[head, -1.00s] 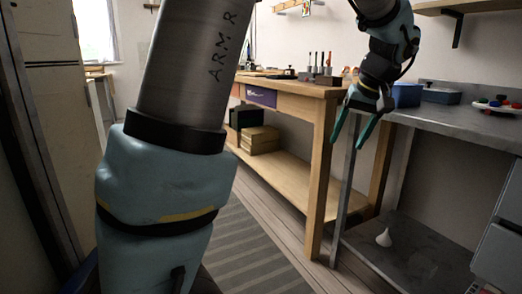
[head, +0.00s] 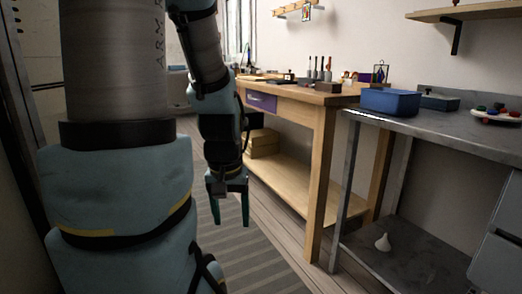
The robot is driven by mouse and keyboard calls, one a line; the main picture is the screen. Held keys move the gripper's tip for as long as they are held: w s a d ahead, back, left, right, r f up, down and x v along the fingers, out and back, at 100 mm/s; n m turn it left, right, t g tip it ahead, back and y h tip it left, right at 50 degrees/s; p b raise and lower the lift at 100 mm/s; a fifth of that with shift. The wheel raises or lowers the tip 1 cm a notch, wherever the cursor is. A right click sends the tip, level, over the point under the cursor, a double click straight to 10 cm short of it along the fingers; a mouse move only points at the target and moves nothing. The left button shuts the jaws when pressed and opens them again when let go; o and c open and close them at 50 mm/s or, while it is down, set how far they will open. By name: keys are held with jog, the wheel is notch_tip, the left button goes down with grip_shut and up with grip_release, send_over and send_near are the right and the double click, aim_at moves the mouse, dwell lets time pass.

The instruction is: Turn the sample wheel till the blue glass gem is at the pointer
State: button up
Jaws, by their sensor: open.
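What looks like the sample wheel (head: 492,119), a pale disc with several coloured gems, lies on the grey metal bench at the right edge of the head view. I cannot make out a pointer. My gripper (head: 230,207) is open and empty, fingers pointing down, in front of the wooden workbench and well left of the wheel.
The grey metal bench (head: 450,127) also holds a blue bin (head: 390,103) and a dark blue box (head: 438,104). The wooden workbench (head: 300,95) carries tools. Grey drawers (head: 497,262) are at the right.

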notch_tip(320, 180, up, 30)
jog(key=p, duration=2.8)
